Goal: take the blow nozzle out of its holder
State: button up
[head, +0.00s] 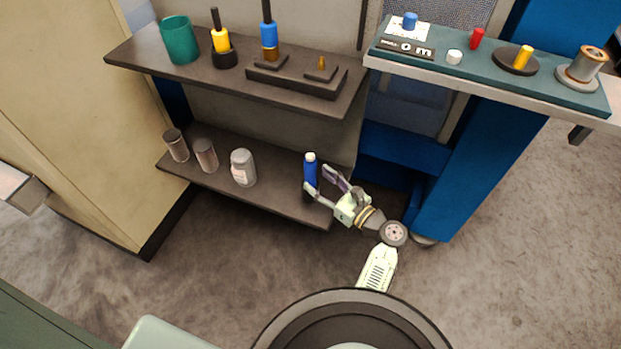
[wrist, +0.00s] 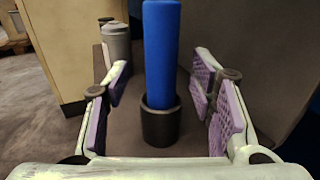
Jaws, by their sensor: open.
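A blue upright cylinder (head: 310,168) with a pale top, which I take for the blow nozzle, stands at the right end of the lower shelf. In the wrist view the blue cylinder (wrist: 161,50) sits upright in a short black round holder (wrist: 160,126); its top is cut off by the frame. My gripper (head: 318,179) is open at the shelf's right end, fingers pointing at the cylinder. In the wrist view the purple-padded fingers stand on either side of it, with a gap on both sides. In the head view the holder is mostly hidden by a finger.
Several grey containers, including a pale jar (head: 243,168), stand left on the lower shelf (head: 270,194). The upper shelf (head: 135,55) above holds a green cup (head: 179,40) and tools in dark stands. A blue cabinet leg (head: 465,170) rises close right of my gripper.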

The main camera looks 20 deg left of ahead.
aim_at(314, 176)
jog(key=b+x, duration=0.1)
jog(key=x, duration=0.3)
jog(key=shift+w+a+b, duration=0.15)
jog(key=shift+b, duration=0.15)
jog(key=shift+c, duration=0.2)
grip_shut()
jog(key=shift+r, duration=0.1)
